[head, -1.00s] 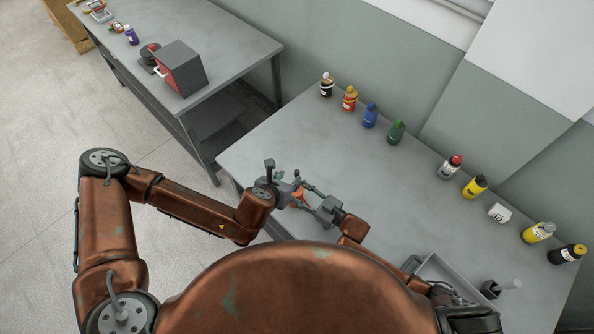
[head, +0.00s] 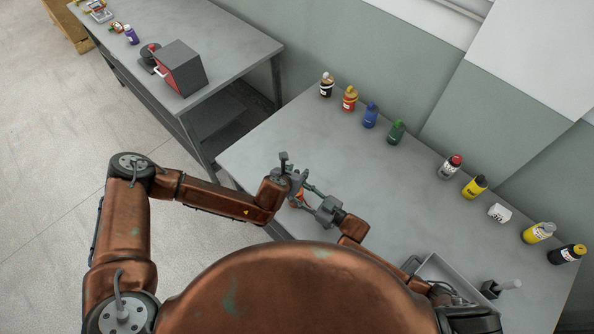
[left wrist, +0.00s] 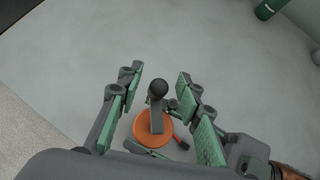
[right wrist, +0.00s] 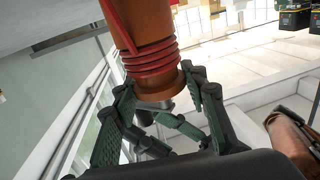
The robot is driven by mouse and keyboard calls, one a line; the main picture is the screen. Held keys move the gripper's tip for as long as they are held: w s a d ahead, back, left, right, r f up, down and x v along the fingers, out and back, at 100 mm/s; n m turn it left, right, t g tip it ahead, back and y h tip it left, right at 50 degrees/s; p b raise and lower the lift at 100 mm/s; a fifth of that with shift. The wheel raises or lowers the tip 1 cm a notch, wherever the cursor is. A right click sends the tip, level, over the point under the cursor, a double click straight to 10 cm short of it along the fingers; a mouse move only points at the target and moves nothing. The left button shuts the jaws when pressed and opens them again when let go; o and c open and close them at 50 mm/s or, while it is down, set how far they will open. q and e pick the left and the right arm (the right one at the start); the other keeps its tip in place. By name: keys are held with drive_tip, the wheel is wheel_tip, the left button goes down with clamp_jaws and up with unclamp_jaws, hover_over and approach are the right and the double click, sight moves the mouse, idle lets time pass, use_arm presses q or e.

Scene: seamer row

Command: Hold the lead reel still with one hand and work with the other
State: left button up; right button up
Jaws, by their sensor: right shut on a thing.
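The lead reel is orange with red lead wound around it (right wrist: 150,60), and it also shows small in the head view (head: 297,200). In the left wrist view its orange flange (left wrist: 152,132) carries a dark crank with a round knob (left wrist: 157,88). My right gripper (head: 318,200) is shut on the reel's end, and its green-padded fingers (right wrist: 160,95) show on either side of it. My left gripper (head: 302,182) is open over the crank. Its fingers (left wrist: 158,82) stand on both sides of the knob, with gaps visible.
Several bottles line the back of the table, among them a blue one (head: 370,116) and a green one (head: 395,132). A grey tray (head: 432,270) stands at front right. A second bench (head: 230,45) holds a red-fronted box (head: 180,70).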

use_arm(q)
drive_tip(key=shift+c, duration=0.3)
clamp_jaws()
drive_tip(key=shift+a+n, duration=0.1)
drive_tip(key=shift+n, duration=0.2)
